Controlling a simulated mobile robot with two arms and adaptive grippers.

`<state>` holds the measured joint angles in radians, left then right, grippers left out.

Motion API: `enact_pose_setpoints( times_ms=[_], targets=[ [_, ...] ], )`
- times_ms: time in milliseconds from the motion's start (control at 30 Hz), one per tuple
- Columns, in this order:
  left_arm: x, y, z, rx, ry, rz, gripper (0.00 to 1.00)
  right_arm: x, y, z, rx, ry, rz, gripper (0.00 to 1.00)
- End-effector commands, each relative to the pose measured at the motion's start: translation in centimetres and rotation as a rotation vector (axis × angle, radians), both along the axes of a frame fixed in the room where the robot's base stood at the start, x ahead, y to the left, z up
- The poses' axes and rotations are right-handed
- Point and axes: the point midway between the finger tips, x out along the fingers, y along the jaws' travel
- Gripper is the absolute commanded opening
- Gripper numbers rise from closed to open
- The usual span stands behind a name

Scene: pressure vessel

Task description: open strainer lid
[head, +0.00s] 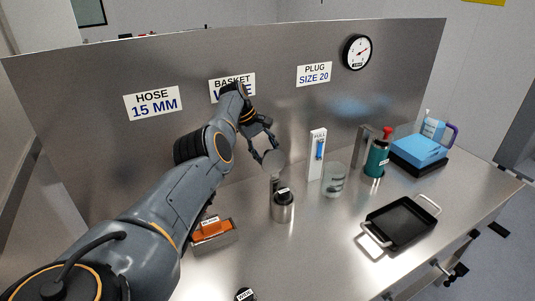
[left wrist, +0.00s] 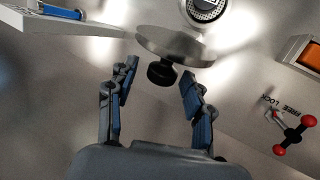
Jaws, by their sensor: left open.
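The strainer (head: 283,209) is a short metal cylinder on the bench. Its round metal lid (head: 274,160) stands tilted above and behind it, apart from the mouth. In the left wrist view the lid (left wrist: 180,45) shows as a disc with a black knob (left wrist: 162,75), and a round perforated opening (left wrist: 205,8) lies beyond it. My left gripper (head: 267,150) is open by the lid. In the wrist view its fingers (left wrist: 159,72) stand on either side of the knob, with gaps visible; contact cannot be told. My right gripper is out of view.
An orange item in a tray (head: 212,232) is left of the strainer. A red-ended lever (left wrist: 292,135) shows in the wrist view. A metal panel rises behind.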

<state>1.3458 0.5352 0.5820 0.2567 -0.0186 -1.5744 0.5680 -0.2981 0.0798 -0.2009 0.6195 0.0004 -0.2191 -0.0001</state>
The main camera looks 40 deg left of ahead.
Motion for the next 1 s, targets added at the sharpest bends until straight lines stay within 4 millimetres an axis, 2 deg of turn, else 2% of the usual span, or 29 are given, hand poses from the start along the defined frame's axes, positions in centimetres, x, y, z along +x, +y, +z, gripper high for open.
enact_pose_setpoints(
  times_ms=[133,300,500,700,1000],
  targets=[
    [-0.5,0.6,1.7,0.003,-0.003,0.001,0.51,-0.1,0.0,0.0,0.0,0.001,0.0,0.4],
    [-1.7,2.0,5.6,0.003,-0.005,0.003,0.51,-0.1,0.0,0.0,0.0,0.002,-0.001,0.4],
    [-2.7,3.2,8.7,0.001,-0.003,0.003,0.51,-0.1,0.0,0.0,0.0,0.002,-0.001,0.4],
    [-3.2,3.6,10.1,0.001,-0.002,0.002,0.51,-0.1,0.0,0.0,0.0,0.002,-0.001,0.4],
    [-3.2,3.7,10.2,0.001,-0.002,0.002,0.51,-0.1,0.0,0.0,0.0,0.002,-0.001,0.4]
  ],
)
